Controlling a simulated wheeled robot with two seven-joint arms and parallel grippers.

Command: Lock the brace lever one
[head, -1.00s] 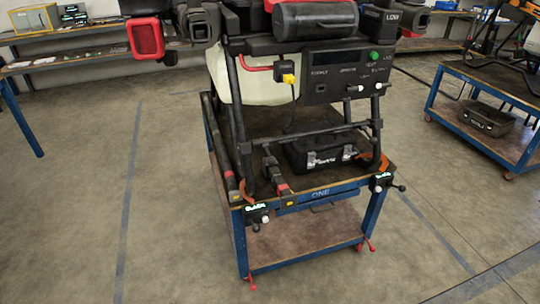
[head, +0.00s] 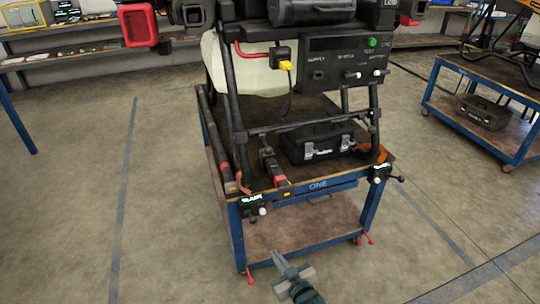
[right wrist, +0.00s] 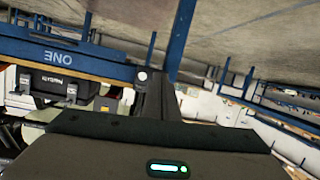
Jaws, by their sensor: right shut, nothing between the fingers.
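The blue-framed cart (head: 318,184) marked ONE carries the spray drone (head: 340,65). A red lever (head: 249,276) sticks out low at the cart's front left leg, and another red lever (head: 369,239) at the right leg. I cannot tell which part is brace lever one. My right gripper (head: 278,257) is shut and empty, low in front of the cart, right of the left red lever and apart from it. In the right wrist view the shut fingers (right wrist: 151,92) show before the cart's edge marked ONE (right wrist: 60,59), which appears upside down. My left gripper is not in view.
Black corner units (head: 251,200) with small lit displays and white knobs sit at the cart's front corners. A black case (head: 318,143) rests on the cart top. A second cart (head: 470,130) stands at the right. The floor (head: 160,230) left of the cart is clear.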

